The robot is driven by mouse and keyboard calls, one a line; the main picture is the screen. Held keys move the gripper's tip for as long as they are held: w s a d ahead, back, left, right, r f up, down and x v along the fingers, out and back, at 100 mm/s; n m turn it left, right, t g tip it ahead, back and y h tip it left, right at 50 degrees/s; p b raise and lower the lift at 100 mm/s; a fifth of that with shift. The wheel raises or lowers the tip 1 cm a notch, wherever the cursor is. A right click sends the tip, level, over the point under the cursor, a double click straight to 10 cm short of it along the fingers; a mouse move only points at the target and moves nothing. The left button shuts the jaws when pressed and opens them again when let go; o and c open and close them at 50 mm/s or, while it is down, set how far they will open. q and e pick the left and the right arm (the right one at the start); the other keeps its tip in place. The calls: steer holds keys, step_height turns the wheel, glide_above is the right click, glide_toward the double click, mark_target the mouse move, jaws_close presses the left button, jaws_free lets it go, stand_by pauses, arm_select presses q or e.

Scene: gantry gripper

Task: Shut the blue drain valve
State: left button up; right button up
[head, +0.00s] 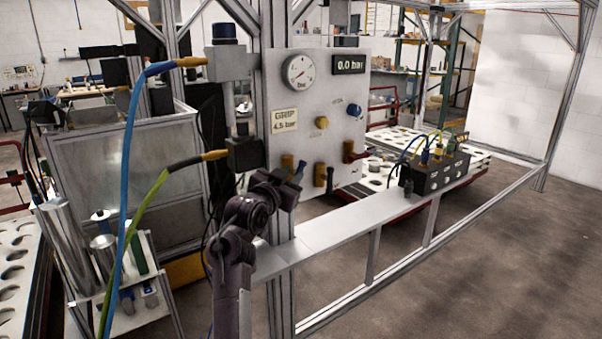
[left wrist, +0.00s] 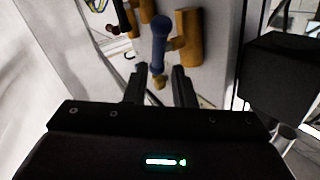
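The blue drain valve has a brass body (head: 287,162) low on the left of the grey panel. Its blue lever (head: 299,171) slants beside the body, just above my left gripper (head: 291,186). In the left wrist view, the blue lever (left wrist: 160,42) stands left of the brass body (left wrist: 188,38). My left gripper's two dark fingers (left wrist: 159,88) are apart, with the lever's near end in line with the gap. I cannot tell whether they touch it. My right gripper is not in view.
A valve with a dark handle (head: 320,176) and a red-handled valve (head: 349,153) sit close to the right. The panel (head: 333,100) carries a gauge (head: 299,71) and a display (head: 348,64) reading 0.0 bar. A metal rail (head: 335,226) runs below.

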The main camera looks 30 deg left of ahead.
mark_target(299, 169)
arm_select(q)
steer(key=w, duration=0.4)
steer(key=shift+w+a+b, duration=0.1)
steer(key=shift+b, duration=0.25)
steer(key=shift+w+a, duration=0.15)
steer(key=shift+w, duration=0.45)
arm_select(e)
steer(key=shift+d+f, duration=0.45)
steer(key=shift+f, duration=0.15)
